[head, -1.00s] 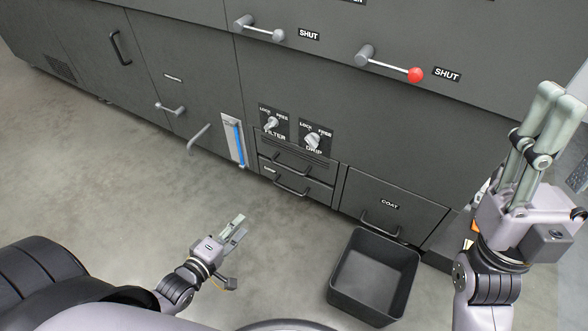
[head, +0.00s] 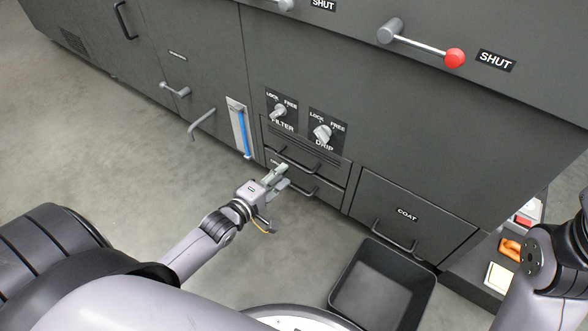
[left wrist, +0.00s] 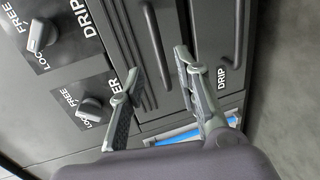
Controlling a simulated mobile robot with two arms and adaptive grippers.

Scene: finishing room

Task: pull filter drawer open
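The filter drawer (head: 331,167) is the upper of two small stacked drawers in the dark cabinet, below the FILTER and DRIP knobs. It looks closed, flush with the front. Its bar handle (left wrist: 152,38) shows in the left wrist view. My left gripper (head: 281,176) is at the left part of the drawers. In the left wrist view my left gripper (left wrist: 158,60) is open, with one finger on each side of the line of this handle; contact is not visible. The FILTER knob (head: 279,112) appears turned toward FREE. My right gripper is out of view.
The lower drawer, labelled DRIP (left wrist: 222,77), has its own handle close by. The DRIP knob (head: 322,132) is above. A COAT drawer (head: 407,214) is to the right. An open black bin (head: 432,282) stands on the floor before it. Floor at left is clear.

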